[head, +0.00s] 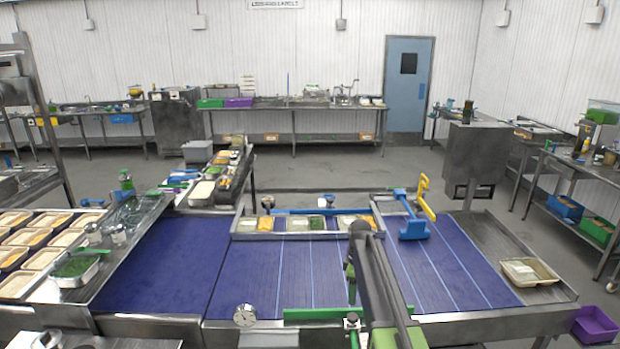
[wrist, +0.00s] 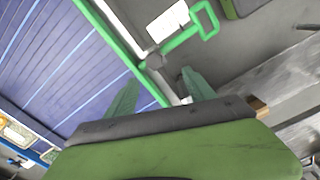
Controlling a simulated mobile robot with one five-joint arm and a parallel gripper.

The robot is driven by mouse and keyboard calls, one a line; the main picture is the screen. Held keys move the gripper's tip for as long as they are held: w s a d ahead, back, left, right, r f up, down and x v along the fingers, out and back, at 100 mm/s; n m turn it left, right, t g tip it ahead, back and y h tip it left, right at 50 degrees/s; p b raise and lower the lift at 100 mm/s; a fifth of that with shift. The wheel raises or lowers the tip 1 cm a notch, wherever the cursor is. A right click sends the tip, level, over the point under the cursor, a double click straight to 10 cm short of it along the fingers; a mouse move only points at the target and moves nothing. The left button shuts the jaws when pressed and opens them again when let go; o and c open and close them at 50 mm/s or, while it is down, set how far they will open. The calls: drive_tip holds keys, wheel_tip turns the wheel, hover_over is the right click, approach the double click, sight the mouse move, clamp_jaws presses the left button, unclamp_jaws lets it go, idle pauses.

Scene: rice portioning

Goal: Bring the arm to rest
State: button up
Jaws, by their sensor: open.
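My gripper (wrist: 160,92) is open and empty in the wrist view, its two green fingers spread apart with nothing between them. Beyond the fingers are a green rail (wrist: 112,38) and the blue belt (wrist: 50,60). In the head view my arm rises from the bottom edge, right of centre, and its upper end bends down over the front part of the blue belt (head: 262,275).
A green rail (head: 310,313) runs along the belt's front edge near my arm. A metal tray of food containers (head: 300,235) spans the belt's back. A blue and yellow fixture (head: 413,228) stands to the right. A lone container (head: 530,271) sits at far right.

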drive_tip(key=s+f+m+b, duration=0.4)
drive_tip(key=s+f+m, duration=0.1)
drive_tip(key=s, duration=0.8)
drive_tip(key=s+f+m+b, duration=0.4)
drive_tip(key=s+m, duration=0.4)
drive_tip(key=s, duration=0.5)
drive_tip(key=shift+a+f+m+b, duration=0.3)
drive_tip(key=shift+f, duration=0.55)
